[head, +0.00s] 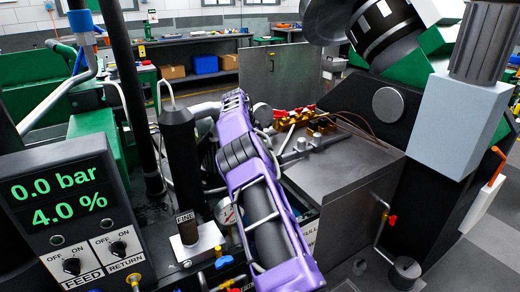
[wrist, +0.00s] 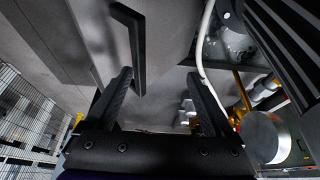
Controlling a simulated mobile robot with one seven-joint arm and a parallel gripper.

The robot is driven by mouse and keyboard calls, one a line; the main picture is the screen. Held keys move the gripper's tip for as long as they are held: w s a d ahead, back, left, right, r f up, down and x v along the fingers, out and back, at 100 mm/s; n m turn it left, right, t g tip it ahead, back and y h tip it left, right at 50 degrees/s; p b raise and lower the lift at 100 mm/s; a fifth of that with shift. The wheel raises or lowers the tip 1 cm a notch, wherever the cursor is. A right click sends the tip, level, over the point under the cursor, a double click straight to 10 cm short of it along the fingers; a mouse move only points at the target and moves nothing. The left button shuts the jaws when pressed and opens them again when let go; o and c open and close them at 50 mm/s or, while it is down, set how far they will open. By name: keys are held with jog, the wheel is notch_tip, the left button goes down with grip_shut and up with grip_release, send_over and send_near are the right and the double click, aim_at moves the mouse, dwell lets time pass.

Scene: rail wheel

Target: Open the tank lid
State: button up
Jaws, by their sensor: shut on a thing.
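The tank (head: 345,215) is a grey metal box right of centre in the head view. In the wrist view a grey surface, which looks like the lid (wrist: 172,55), fills the upper middle. A black angled bar (wrist: 138,50) lies against it, its lower end close to the left finger. My gripper (wrist: 160,92) shows as two black fingers with grey between them. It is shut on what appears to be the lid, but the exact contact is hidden. The fingertips cannot be made out in the head view.
Brass valves with red handles (head: 300,120) stand behind the lid. A black control box (head: 65,215) reads 0.0 bar and 4.0 %. A white hose (wrist: 205,50) runs close to my right finger.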

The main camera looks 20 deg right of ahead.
jog(key=shift+w+a+f, duration=0.1)
jog(key=shift+a+f, duration=0.25)
jog(key=shift+f, duration=0.3)
jog(key=d+v, duration=0.1)
jog(key=v, duration=1.2)
jog(key=shift+r, duration=0.2)
